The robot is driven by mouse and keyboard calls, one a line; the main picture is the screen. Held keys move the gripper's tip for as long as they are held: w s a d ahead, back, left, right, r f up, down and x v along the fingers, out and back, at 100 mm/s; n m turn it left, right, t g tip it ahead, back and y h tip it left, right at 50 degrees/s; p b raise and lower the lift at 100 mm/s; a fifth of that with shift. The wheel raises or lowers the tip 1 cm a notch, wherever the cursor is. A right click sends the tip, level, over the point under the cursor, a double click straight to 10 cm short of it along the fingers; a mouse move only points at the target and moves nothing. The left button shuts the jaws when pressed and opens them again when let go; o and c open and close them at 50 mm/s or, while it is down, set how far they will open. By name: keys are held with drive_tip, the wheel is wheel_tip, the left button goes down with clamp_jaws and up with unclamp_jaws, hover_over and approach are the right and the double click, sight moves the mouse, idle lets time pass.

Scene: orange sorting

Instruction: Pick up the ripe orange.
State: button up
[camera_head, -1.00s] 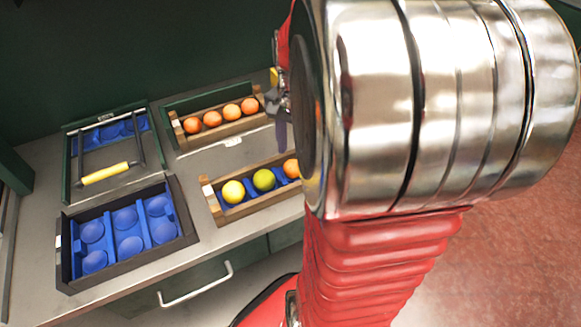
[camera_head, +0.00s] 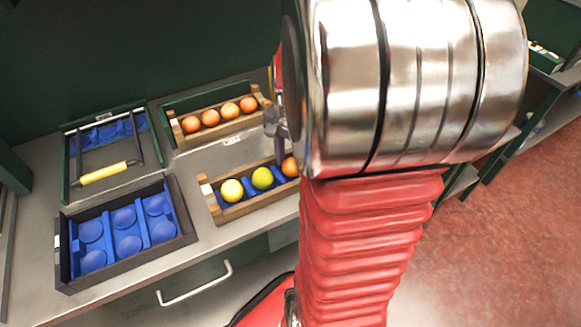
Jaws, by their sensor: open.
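An orange-coloured fruit (camera_head: 290,167) sits at the right end of the front wooden crate (camera_head: 232,212), partly hidden by my arm. A yellow fruit (camera_head: 232,190) and a yellow-green fruit (camera_head: 262,178) lie to its left in the same crate. The back wooden crate (camera_head: 218,136) holds several more orange fruits (camera_head: 210,118). My gripper (camera_head: 277,138) shows only in part at the left edge of my arm. It is open, above and near the right end of the front crate, apart from the fruit. My arm hides the rest of it.
A dark tray with blue cups (camera_head: 63,272) stands at the counter's front left. Behind it is a green-framed box with a yellow-handled bar (camera_head: 104,172). A drawer handle (camera_head: 195,285) sticks out below the grey counter (camera_head: 30,240). Shelving stands at far right.

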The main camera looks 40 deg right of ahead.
drive_tip(key=shift+c, duration=0.5)
drive_tip(key=c, duration=0.6)
wheel_tip(320, 180, up, 10)
drive_tip(key=shift+r, duration=0.1)
idle(0.5)
